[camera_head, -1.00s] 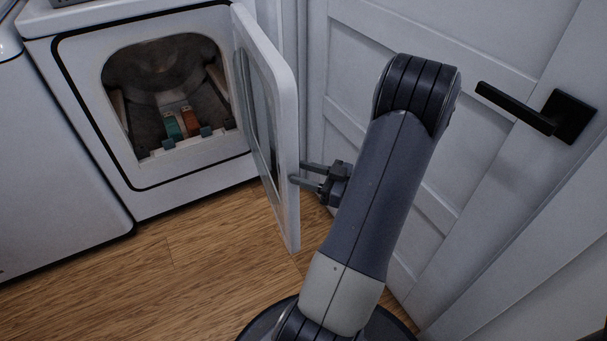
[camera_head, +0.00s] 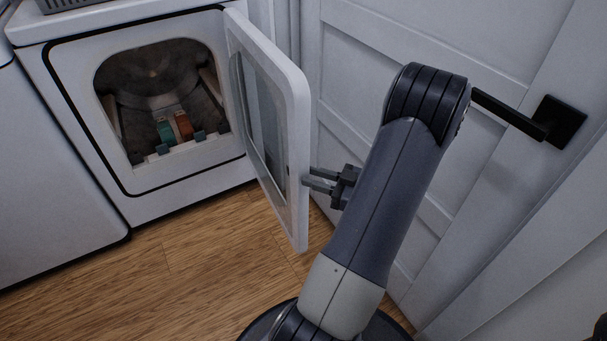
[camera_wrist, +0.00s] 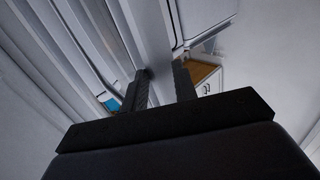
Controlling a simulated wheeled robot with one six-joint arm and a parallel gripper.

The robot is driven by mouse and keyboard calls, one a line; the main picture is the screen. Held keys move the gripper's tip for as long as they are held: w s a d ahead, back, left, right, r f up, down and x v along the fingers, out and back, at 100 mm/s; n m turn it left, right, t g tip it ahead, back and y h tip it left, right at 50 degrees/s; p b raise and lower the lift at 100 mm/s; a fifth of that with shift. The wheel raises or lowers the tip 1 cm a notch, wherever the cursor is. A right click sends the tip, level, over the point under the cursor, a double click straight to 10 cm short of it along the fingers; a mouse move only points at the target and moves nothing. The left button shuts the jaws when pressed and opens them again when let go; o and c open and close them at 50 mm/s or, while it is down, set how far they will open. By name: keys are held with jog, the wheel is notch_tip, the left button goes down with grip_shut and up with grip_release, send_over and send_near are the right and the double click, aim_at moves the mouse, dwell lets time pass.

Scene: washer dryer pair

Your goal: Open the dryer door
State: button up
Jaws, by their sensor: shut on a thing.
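The dryer (camera_head: 185,191) stands at the left of the head view, its round-cornered opening exposed. Its white dryer door (camera_head: 301,120) stands swung well out to the right, with its window and inner side visible. My gripper (camera_head: 306,179) is at the door's free edge, from the right, shut on the door. In the wrist view my gripper's two dark fingers (camera_wrist: 162,80) sit either side of a pale edge, which I take as the door's edge. The exact contact is partly hidden by the door.
Teal and orange items (camera_head: 174,131) lie inside the drum opening. A white panelled door (camera_head: 460,60) with a black lever handle (camera_head: 545,122) is close on the right, behind my arm. Wooden floor (camera_head: 200,265) is clear in front of the dryer.

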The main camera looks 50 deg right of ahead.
jog(key=p+v, duration=0.1)
jog(key=v, duration=0.6)
jog(key=shift+s+a, duration=0.2)
jog(key=shift+a, duration=0.1)
jog(key=b+x, duration=0.1)
jog(key=x, duration=0.6)
